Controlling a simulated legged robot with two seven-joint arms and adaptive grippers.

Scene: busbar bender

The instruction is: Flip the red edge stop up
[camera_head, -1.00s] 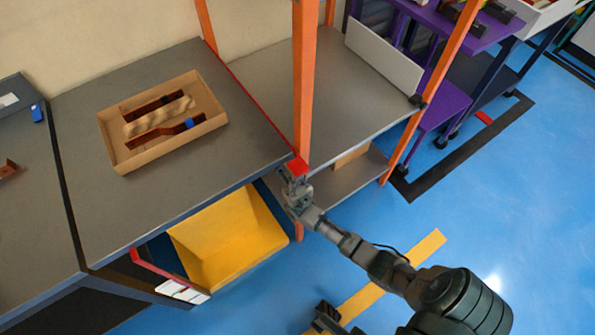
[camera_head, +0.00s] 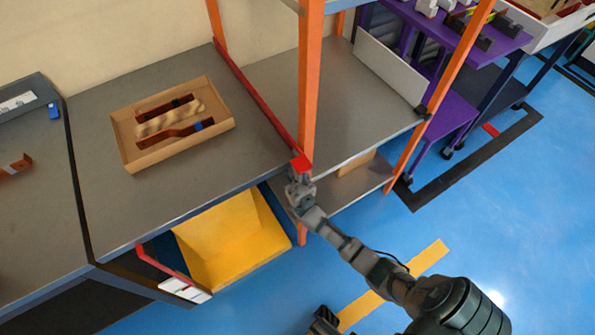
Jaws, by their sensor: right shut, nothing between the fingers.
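The red edge stop (camera_head: 262,108) is a long red bar along the right edge of the grey worktop (camera_head: 225,180). It runs from near the back wall to a red end piece (camera_head: 301,163) at the front corner, beside the orange post. The bar looks slightly raised along the edge; its exact angle is hard to tell. My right gripper (camera_head: 299,178) is shut and empty, just below the red end piece at the corner. I cannot tell whether they touch. A dark part at the bottom edge, probably my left gripper (camera_head: 325,319), is cut off.
An orange post (camera_head: 311,80) stands close beside my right gripper. A cardboard box (camera_head: 172,125) with copper bars lies on the worktop. A yellow bin (camera_head: 235,240) and a second red bar (camera_head: 165,264) are below the front edge. The blue floor at right is mostly clear.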

